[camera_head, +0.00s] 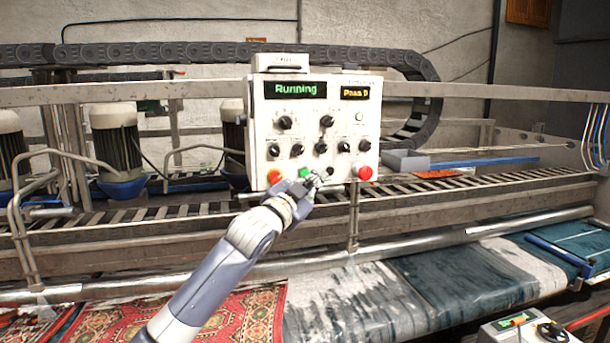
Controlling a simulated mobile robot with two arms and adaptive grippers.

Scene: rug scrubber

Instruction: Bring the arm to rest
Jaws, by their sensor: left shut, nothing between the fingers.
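My left gripper (317,181) is shut and empty at the lower edge of the white control box (315,108). Its fingertips are beside the green button (305,172); I cannot tell whether they touch it. My left arm (226,262) reaches up from the bottom of the view. The box's left display (296,90) reads "Running" in green, and its right display (361,93) shows yellow text. A red button (365,173) is at the lower right of the box and an orange-red one (274,176) at the lower left. My right gripper is not in view.
A metal rail (440,221) runs across below the box. Under it lie a red patterned rug (235,318) and a wet grey and teal one (455,285). A small white control box (520,330) is at the bottom right. Motors (116,145) stand behind at the left.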

